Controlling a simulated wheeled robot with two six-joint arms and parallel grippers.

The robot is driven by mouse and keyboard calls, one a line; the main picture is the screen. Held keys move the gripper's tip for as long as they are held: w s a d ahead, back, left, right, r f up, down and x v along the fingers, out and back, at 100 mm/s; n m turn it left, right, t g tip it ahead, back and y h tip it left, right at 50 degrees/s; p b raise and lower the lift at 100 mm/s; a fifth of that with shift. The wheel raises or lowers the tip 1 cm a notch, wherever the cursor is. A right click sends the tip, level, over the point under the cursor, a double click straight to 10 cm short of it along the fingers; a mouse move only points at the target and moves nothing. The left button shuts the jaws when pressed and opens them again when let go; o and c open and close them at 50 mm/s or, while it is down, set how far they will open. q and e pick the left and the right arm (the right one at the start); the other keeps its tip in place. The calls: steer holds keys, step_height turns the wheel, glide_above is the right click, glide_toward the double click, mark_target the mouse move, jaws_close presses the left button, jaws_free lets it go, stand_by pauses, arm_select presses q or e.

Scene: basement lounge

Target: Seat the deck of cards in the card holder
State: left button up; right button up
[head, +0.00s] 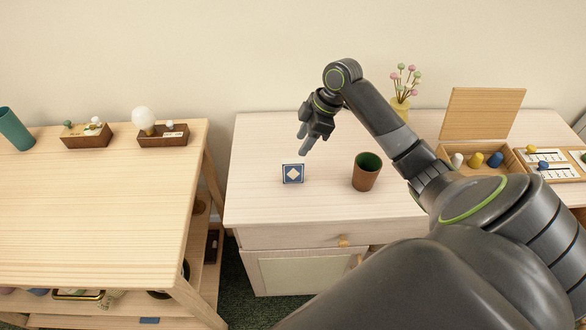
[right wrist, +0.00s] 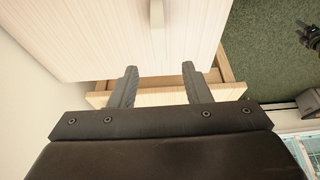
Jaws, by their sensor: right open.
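My right gripper (head: 303,142) is above and behind the deck, pointing down, open and empty. In the right wrist view its two fingers (right wrist: 160,67) are spread apart with nothing between them, and the deck does not show there. I cannot make out a card holder for certain.
The brown cup (head: 366,172) with a green inside stands right of the deck. An open wooden box (head: 489,169) holds several coloured pieces farther right. A flower vase (head: 400,107) stands behind. On the left table (head: 90,195) are two dark wooden holders (head: 87,140) and a teal cup (head: 16,130).

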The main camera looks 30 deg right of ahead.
mark_target(294, 161)
steer(key=x, duration=0.4)
steer(key=shift+s+d+p+x, duration=0.15)
steer(key=shift+p+x, duration=0.4)
steer(key=shift+x, duration=0.8)
steer(key=shift+s+d+p+x, duration=0.15)
steer(key=shift+p+x, duration=0.35)
steer(key=shift+x, duration=0.85)
steer(key=shift+w+f, duration=0.1)
steer(key=shift+f, duration=0.05)
jaws_close()
